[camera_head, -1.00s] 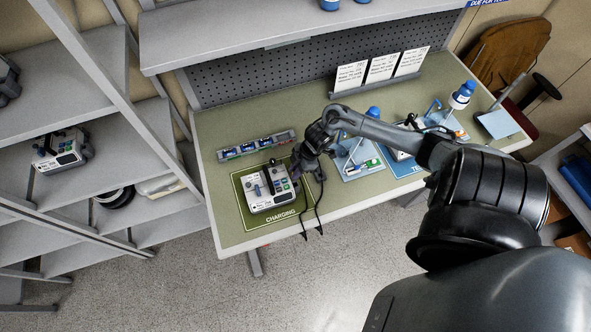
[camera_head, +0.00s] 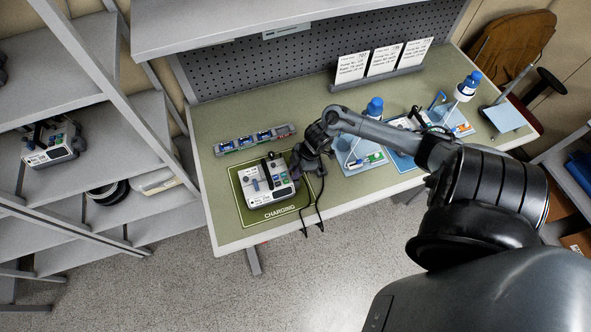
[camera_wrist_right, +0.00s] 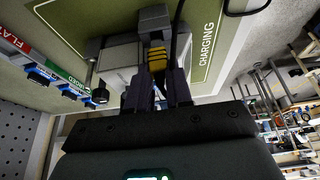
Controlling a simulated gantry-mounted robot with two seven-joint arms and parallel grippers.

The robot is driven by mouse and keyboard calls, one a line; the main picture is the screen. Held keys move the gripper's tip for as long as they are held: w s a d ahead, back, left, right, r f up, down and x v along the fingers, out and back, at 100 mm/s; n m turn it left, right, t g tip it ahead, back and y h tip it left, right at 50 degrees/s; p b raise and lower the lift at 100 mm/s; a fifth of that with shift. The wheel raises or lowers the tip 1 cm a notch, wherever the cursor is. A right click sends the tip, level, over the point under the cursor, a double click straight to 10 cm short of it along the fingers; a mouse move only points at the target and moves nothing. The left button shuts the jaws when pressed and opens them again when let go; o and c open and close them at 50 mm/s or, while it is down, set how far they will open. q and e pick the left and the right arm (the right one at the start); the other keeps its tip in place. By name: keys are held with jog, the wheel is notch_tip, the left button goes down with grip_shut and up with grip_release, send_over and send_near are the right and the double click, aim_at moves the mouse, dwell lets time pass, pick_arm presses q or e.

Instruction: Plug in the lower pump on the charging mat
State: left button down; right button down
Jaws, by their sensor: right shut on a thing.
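A light grey pump (camera_head: 265,182) sits on the green charging mat (camera_head: 279,211) at the left of the bench; part of its body shows in the wrist view (camera_wrist_right: 118,54). My right gripper (camera_head: 301,167) is at the pump's right side. In the wrist view its fingers (camera_wrist_right: 157,82) are shut on a plug with yellow and black stripes (camera_wrist_right: 157,58). The plug's tip points at a dark grey block (camera_wrist_right: 153,17) beside the pump; I cannot tell whether it is seated. A black cord (camera_head: 318,207) hangs from the gripper. My left gripper is not in view.
A grey strip with several blue connectors (camera_head: 254,139) lies behind the mat. Blue-capped bottles (camera_head: 374,106) and trays stand to the right. Another pump (camera_head: 52,145) is on the left shelf. An upper shelf (camera_head: 230,28) overhangs the bench back.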

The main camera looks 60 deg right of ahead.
dwell(0.3)
dwell(0.4)
dwell(0.3)
jog(key=shift+d+p, duration=0.1)
jog(key=shift+p, duration=0.45)
jog(key=shift+f, duration=0.4)
dwell(0.5)
jog(key=shift+f, duration=0.1)
dwell(0.5)
jog(key=shift+f, duration=0.25)
jog(key=shift+s+d+f+b, duration=0.1)
jog(key=shift+s+f+b, duration=0.05)
jog(key=shift+f+b, duration=0.15)
